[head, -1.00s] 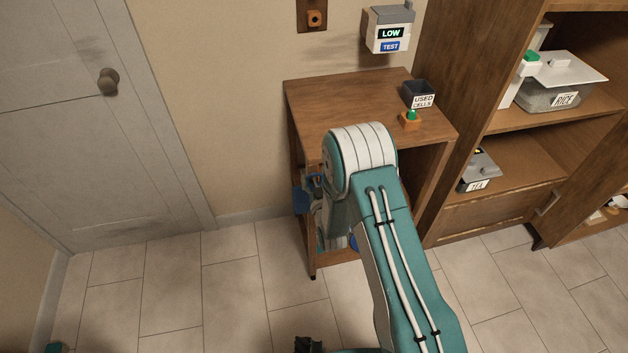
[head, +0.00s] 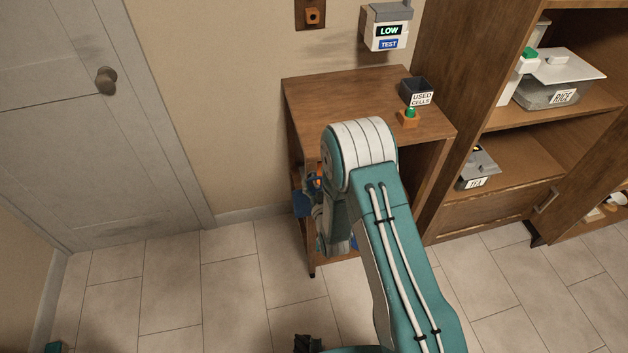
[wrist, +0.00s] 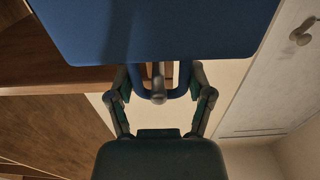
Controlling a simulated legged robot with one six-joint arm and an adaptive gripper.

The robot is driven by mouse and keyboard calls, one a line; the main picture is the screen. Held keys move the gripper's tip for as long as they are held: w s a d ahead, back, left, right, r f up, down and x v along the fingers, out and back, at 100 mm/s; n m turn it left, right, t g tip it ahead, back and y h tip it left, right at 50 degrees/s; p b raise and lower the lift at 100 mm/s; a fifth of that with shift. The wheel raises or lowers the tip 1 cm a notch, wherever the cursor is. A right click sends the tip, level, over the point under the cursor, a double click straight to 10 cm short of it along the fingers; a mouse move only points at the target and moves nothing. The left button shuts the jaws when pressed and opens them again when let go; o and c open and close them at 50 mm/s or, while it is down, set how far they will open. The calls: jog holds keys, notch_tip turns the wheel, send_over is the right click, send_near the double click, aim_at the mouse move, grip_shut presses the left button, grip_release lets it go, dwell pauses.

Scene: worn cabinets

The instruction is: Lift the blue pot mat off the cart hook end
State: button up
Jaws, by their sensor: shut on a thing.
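The blue pot mat (wrist: 165,28) fills the top of the wrist view, with its blue loop at its lower edge. A hook end, a grey rounded peg (wrist: 158,85), shows inside the loop; whether they touch is unclear. My gripper (wrist: 162,84) has a finger on each side of the loop and is shut on the mat. In the head view a blue part of the mat (head: 301,204) shows at the left side of the wooden cart (head: 335,92). My arm hides much of the mat and my fingers there.
A used-cells bin (head: 416,92) and an orange block with a green top (head: 409,118) stand on the cart top. A tester (head: 386,27) hangs on the wall above. Open shelves (head: 515,150) stand at the right. Floor before the grey door (head: 95,150) is clear.

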jog(key=shift+r+v, duration=0.2)
jog(key=shift+v, duration=1.15)
jog(key=shift+s, duration=0.1)
jog(key=shift+v, duration=2.9)
